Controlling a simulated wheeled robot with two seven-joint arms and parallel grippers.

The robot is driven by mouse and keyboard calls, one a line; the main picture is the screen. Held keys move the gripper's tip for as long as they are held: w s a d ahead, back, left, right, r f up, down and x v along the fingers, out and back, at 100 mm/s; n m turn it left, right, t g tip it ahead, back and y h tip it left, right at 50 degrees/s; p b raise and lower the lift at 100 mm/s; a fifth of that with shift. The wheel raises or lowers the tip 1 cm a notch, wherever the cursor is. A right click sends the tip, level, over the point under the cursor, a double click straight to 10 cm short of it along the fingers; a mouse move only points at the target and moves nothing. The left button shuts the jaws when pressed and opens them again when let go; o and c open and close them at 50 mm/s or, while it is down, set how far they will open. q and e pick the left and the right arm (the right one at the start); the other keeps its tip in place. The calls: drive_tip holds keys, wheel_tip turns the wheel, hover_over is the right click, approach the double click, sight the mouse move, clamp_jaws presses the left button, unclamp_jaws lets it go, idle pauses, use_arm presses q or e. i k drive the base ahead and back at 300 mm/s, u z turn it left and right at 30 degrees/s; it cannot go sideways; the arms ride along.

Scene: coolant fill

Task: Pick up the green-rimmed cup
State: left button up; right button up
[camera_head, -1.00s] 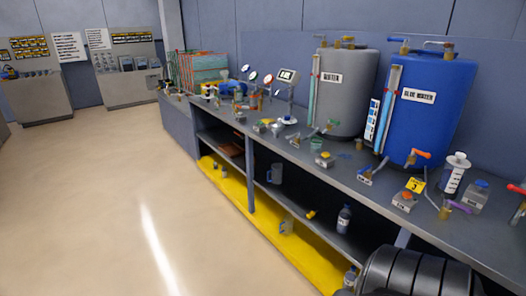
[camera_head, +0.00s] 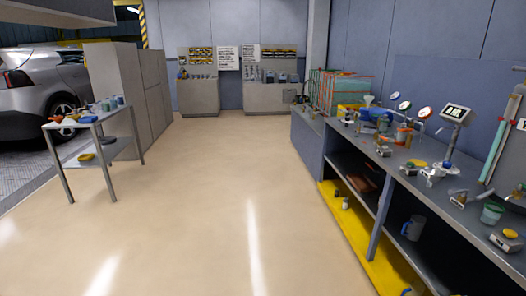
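A small clear cup with a green rim (camera_head: 492,212) stands upright on the grey workbench top (camera_head: 462,207) at the right side of the view. It sits close to the bench's front edge, between small metal fittings. Small cups or jars with bluish-green tones (camera_head: 113,102) also stand on the side table at the left, too small to tell their rims. Neither of my grippers shows in the view.
The workbench has open shelves below, with a grey mug (camera_head: 413,228) on one and a yellow bottom (camera_head: 352,238). A grey-legged side table (camera_head: 72,124) stands at left, before grey cabinets (camera_head: 128,92) and a silver car (camera_head: 45,85). The floor between is clear.

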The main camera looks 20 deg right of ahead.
sight(491, 212)
drive_tip(key=z, duration=0.25)
drive_tip(key=i, duration=2.25)
drive_tip(key=z, duration=0.7)
drive_tip(key=i, duration=1.45)
drive_tip(key=z, duration=1.85)
drive_tip(key=i, duration=0.9)
drive_tip(key=z, duration=1.05)
